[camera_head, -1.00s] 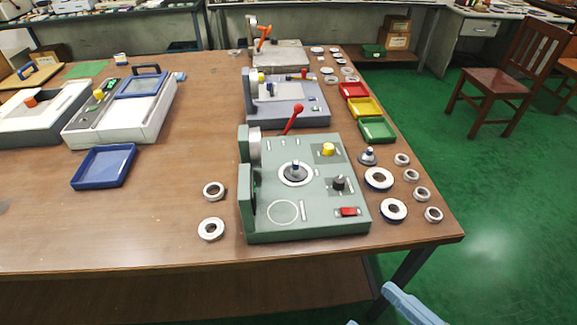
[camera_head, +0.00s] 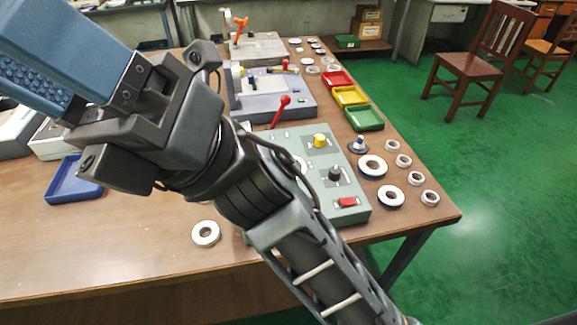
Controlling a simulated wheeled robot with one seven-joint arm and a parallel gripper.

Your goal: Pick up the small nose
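A small cone-shaped piece (camera_head: 358,145) with a pale tip and a dark, wider base stands on the table just right of the green machine (camera_head: 356,188). It looks like the small nose. A similar piece stood on the machine's round seat earlier; my arm now covers most of that spot. My gripper (camera_head: 62,58) is at the upper left, close to the camera, with blue fingers cut off by the picture edge. It is well left of the nose. Its fingertips are out of view, and I see nothing held.
Several bearing rings lie right of the machine, including a large ring (camera_head: 372,167). Another ring (camera_head: 206,233) lies at front left. Green (camera_head: 364,119), yellow (camera_head: 350,96) and red (camera_head: 338,79) trays line the right edge. A red lever (camera_head: 281,110) stands up from the machine.

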